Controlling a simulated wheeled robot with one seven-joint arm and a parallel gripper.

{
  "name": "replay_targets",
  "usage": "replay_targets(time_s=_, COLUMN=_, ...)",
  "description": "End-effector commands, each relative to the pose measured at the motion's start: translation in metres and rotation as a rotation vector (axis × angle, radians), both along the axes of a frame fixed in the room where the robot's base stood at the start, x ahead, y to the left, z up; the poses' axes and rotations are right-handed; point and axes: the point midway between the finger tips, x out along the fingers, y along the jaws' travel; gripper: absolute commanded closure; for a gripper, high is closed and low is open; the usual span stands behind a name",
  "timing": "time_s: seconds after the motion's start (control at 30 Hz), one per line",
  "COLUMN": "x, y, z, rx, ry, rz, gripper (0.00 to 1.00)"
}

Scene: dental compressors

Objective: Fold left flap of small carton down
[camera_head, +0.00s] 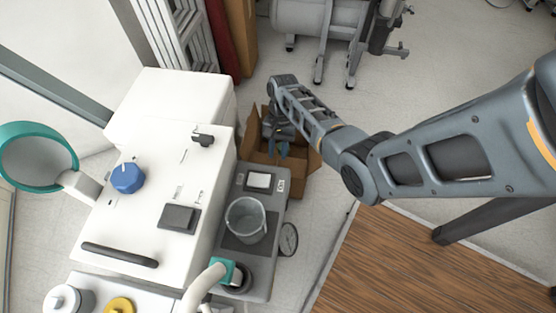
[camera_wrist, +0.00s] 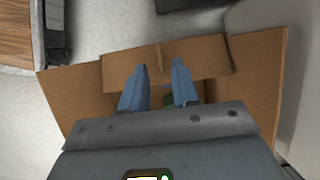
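The small carton (camera_wrist: 60,95) is an open brown cardboard box on the floor. In the head view the carton (camera_head: 302,160) stands behind the grey unit, partly hidden by my arm. In the wrist view one flap (camera_wrist: 195,57) lies across the top of the picture, beyond my fingertips. Other flaps spread out to the left and to the right (camera_wrist: 262,75). My gripper (camera_wrist: 160,75) is above the carton opening, its two blue fingers apart with a gap between them. I cannot tell whether a finger touches cardboard. A small green thing shows between the fingers, mostly hidden.
A white machine (camera_head: 160,200) and a grey scale-like unit with a clear bucket (camera_head: 246,220) stand left of and before the carton. A compressor tank (camera_head: 310,15) is behind. A wooden surface (camera_head: 400,265) lies at the right. Tiled floor is open right of the carton.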

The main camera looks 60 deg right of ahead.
Motion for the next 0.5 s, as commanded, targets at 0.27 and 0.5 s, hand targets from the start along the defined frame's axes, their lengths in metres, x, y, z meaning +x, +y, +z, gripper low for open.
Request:
replay_targets(time_s=0.27, x=-0.005, y=0.012, z=-0.032, rx=0.001, ry=0.001, rz=0.0, gripper=0.7)
replay_targets(time_s=0.5, x=-0.005, y=0.014, z=-0.035, rx=0.0, ry=0.0, rz=0.0, gripper=0.7)
